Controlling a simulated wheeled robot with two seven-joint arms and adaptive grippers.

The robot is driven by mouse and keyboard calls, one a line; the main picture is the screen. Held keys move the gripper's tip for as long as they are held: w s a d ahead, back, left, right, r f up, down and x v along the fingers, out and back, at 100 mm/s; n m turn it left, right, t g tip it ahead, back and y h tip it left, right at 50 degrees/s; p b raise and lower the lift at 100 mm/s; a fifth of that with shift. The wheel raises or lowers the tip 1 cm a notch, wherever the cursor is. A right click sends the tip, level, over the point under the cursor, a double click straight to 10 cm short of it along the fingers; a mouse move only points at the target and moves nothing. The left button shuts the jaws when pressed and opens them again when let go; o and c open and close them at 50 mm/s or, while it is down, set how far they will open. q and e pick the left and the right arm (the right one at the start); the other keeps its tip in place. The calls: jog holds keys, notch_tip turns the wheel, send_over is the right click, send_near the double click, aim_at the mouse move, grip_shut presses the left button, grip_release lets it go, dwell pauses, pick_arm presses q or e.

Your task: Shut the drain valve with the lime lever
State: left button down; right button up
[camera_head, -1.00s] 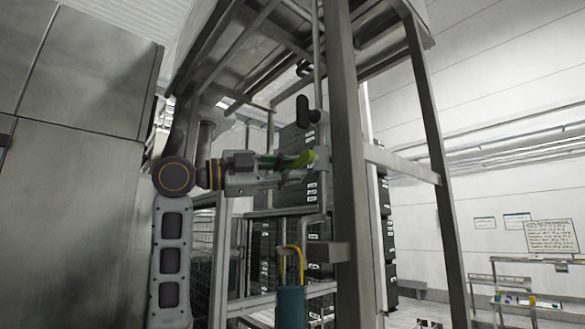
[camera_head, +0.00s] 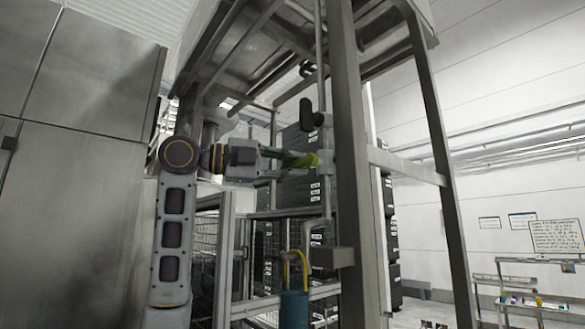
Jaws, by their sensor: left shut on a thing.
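The drain valve's lime lever (camera_head: 307,159) points left from the vertical pipe (camera_head: 325,208) beside the frame post. It lies about level. My left gripper (camera_head: 290,161) reaches in from the left and is shut on the lever, with the lever's rounded end showing past the fingers. The fingers hide part of the lever. The valve body (camera_head: 324,162) shows just right of the lever. My right gripper is not in view.
A thick steel post (camera_head: 353,180) stands just right of the valve. A black handle (camera_head: 306,113) sits above the lever. A teal cylinder with a yellow hose (camera_head: 294,306) is below. Dark stacked crates (camera_head: 297,187) stand behind.

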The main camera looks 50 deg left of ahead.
pick_arm(q)
jog(key=c, duration=1.3)
grip_release()
jog(key=shift+s, duration=0.1)
jog(key=v, duration=1.2)
